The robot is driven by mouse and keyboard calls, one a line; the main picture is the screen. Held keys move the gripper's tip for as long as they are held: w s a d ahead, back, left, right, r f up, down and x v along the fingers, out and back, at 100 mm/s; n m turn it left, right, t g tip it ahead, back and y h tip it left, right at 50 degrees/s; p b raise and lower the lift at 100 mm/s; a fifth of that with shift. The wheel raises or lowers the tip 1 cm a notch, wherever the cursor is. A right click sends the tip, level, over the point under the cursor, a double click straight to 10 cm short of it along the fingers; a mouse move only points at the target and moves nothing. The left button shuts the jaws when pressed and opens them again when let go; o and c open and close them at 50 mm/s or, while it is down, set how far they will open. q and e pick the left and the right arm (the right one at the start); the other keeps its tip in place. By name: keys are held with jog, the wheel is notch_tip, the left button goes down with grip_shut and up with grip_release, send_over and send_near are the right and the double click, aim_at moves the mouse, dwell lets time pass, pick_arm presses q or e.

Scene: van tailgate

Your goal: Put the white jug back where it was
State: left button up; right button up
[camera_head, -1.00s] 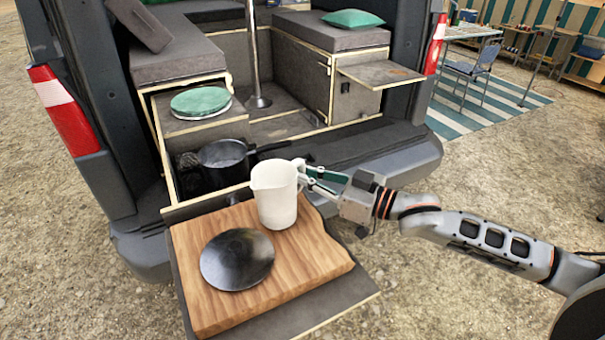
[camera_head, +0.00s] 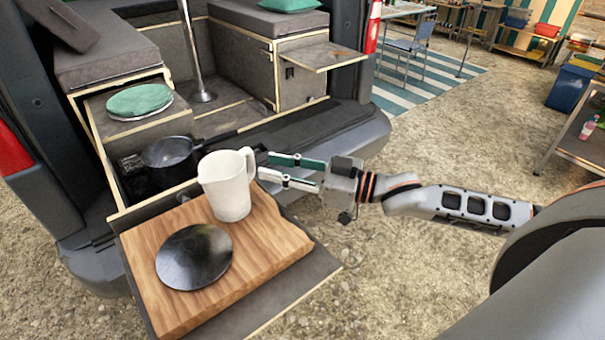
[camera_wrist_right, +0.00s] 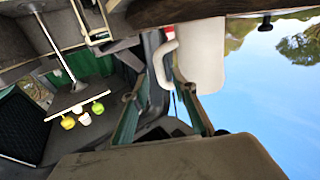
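The white jug (camera_head: 228,190) stands upright on the wooden board (camera_head: 280,245), its handle turned to the right. My right gripper (camera_head: 262,166) is just right of the handle, its two fingers spread apart with nothing held between them. A small gap seems to lie between fingertips and handle. In the right wrist view the jug (camera_wrist_right: 201,58) and its handle show beyond the open fingers (camera_wrist_right: 155,88). My left gripper is not in view.
A dark round lid (camera_head: 194,257) lies on the board, in front of the jug. A black pot (camera_head: 170,158) stands behind the board, near a green round item (camera_head: 139,100). A side table (camera_head: 583,140) with a bottle is at the far right. Open gravel lies right of the board.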

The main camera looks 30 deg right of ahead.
jog(key=v, duration=0.6)
jog(key=shift+s, duration=0.1)
jog(key=shift+d, duration=0.15)
dwell(0.6)
